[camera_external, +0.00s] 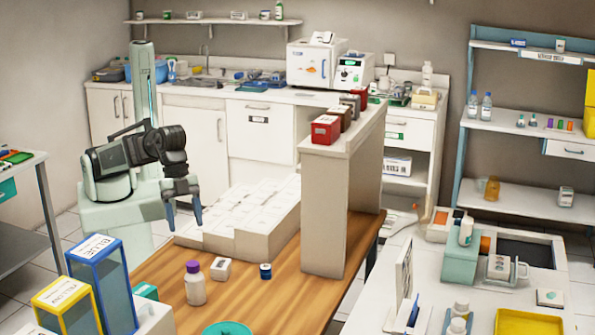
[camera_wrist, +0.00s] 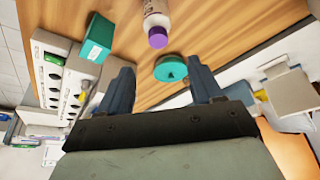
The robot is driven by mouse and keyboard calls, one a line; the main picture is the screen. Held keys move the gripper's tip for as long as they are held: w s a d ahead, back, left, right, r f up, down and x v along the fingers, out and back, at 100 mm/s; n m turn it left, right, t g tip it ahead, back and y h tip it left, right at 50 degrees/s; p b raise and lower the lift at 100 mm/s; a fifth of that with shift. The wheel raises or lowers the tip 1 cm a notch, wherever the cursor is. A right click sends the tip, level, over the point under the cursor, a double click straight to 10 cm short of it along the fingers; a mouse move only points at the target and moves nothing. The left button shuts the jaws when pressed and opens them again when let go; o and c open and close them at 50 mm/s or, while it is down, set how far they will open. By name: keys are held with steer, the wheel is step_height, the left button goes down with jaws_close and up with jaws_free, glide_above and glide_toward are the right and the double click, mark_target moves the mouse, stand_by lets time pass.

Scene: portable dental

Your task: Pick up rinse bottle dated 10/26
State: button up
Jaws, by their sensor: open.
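A bottle with a purple cap (camera_external: 195,287) stands upright on the wooden table, front and left of centre. It also shows at the top of the wrist view (camera_wrist: 155,14), cut off by the edge. I cannot read a date on it, so I cannot tell whether it is the one dated 10/26. Two clear bottles with blue caps (camera_external: 479,105) stand on the right shelf unit, also without a readable date. My gripper (camera_external: 184,214) is open and empty, hanging above and behind the purple-capped bottle, clearly apart from it. Its fingers show in the wrist view (camera_wrist: 160,74).
Beside the bottle stand a small white box (camera_external: 220,269) and a small dark-blue item (camera_external: 265,271). A teal round item (camera_external: 228,328) is in front. Tall blue (camera_external: 103,280) and yellow (camera_external: 68,308) bins stand left.

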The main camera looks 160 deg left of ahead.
mark_target(192, 263)
steer(key=shift+x, duration=5.25)
steer(key=shift+d, duration=0.15)
jaws_close()
